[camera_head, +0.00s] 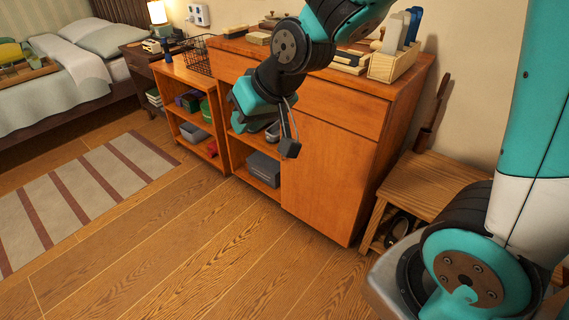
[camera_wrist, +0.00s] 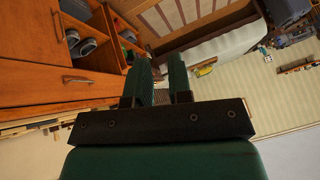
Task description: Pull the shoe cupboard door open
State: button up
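The shoe cupboard door (camera_head: 322,171) is an orange wood panel at the front right of the cabinet, below a wide drawer (camera_head: 336,103). It looks shut. In the wrist view, which is upside down, the door (camera_wrist: 25,35) is at upper left with its upright handle (camera_wrist: 59,25) near the edge by the shelves. The drawer handle (camera_wrist: 82,78) lies across below it. My gripper (camera_wrist: 161,60) has its two dark green fingers apart with nothing between them. It is in front of the cabinet, clear of the handle. In the head view my arm hides the door's upper left and its handle.
Open shelves (camera_head: 258,165) with shoes and a grey box adjoin the door on the left. A small wooden bench (camera_head: 430,185) stands close to the cabinet's right side. A holder with brushes (camera_head: 394,66) stands on the cabinet top. The floor (camera_head: 215,245) in front is clear.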

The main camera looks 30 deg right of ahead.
jog(key=w+d+f+m+t+h+b, duration=0.25)
jog(key=w+d+f+b, duration=0.4)
jog(key=f, duration=0.35)
jog(key=w+d+f+m+t+h+b, duration=0.1)
jog(key=w+d+f+t+h+b, duration=0.15)
jog(key=w+d+f+b, duration=0.55)
jog(key=w+d+f+m+t+h+b, duration=0.1)
jog(key=w+d+f+t+b, duration=0.4)
jog(key=f, duration=0.7)
jog(key=t+h+b, duration=0.1)
jog(key=h+b, duration=0.1)
jog(key=b, duration=0.2)
send_over(282, 158)
jog(key=shift+n, duration=0.25)
jog(key=shift+w+d+f, duration=0.1)
jog(key=shift+f, duration=2.5)
jog(key=shift+w+d+f, duration=0.1)
jog(key=shift+f, duration=2.45)
grip_shut()
